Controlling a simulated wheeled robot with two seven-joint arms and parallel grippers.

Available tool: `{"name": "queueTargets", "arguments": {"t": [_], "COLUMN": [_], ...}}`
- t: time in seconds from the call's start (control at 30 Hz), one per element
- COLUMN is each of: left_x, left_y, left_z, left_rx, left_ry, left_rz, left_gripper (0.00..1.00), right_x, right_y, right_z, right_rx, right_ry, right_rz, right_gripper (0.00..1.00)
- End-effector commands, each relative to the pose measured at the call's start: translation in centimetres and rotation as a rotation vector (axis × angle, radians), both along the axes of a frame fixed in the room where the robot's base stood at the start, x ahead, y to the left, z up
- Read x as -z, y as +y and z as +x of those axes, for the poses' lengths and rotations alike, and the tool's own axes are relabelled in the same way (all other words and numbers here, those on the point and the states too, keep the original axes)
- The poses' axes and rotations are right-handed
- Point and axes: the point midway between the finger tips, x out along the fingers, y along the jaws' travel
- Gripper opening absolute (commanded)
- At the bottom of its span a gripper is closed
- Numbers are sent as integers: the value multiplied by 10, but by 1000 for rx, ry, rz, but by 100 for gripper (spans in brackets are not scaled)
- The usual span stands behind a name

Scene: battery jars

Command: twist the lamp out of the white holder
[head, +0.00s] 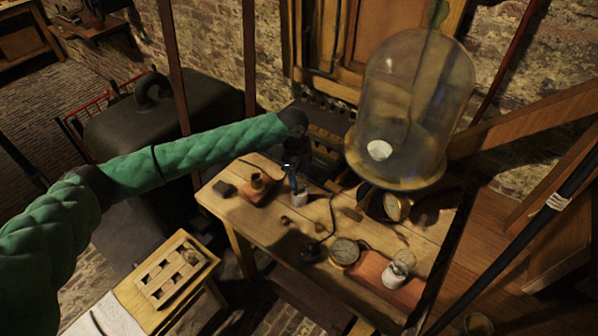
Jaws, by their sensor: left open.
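A small clear glass lamp (403,262) stands upright in a white holder (392,278) at the right front of the wooden table. The holder rests on a reddish brick-like block. My left arm, in green padding, reaches in from the left. Its dark gripper (291,168) points down over the back left part of the table, well to the left of and behind the lamp. It is open and apart from the lamp; its fingers are small and dark here. My right gripper is not in view.
The wooden table (262,225) carries a small white cup-like piece (299,198) just below the gripper, a brass gauge (344,251) left of the lamp, and a dark cable. A large glass bell jar (412,110) stands behind the lamp. A stool (172,272) is at lower left.

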Motion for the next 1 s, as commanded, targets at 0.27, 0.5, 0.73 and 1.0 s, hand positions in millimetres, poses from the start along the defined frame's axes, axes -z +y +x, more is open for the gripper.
{"name": "queueTargets", "arguments": {"t": [0.27,0.5,0.73,1.0], "left_x": [4,4,4,0], "left_y": [-1,-1,-1,-1], "left_z": [0,0,0,0], "left_rx": [0,0,0,1], "left_ry": [0,0,0,0], "left_rz": [0,0,0,0], "left_gripper": [67,51,13,13], "right_x": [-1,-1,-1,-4], "right_y": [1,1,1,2], "right_z": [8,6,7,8], "right_rx": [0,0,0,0], "right_ry": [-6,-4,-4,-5], "right_rz": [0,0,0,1], "right_gripper": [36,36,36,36]}}
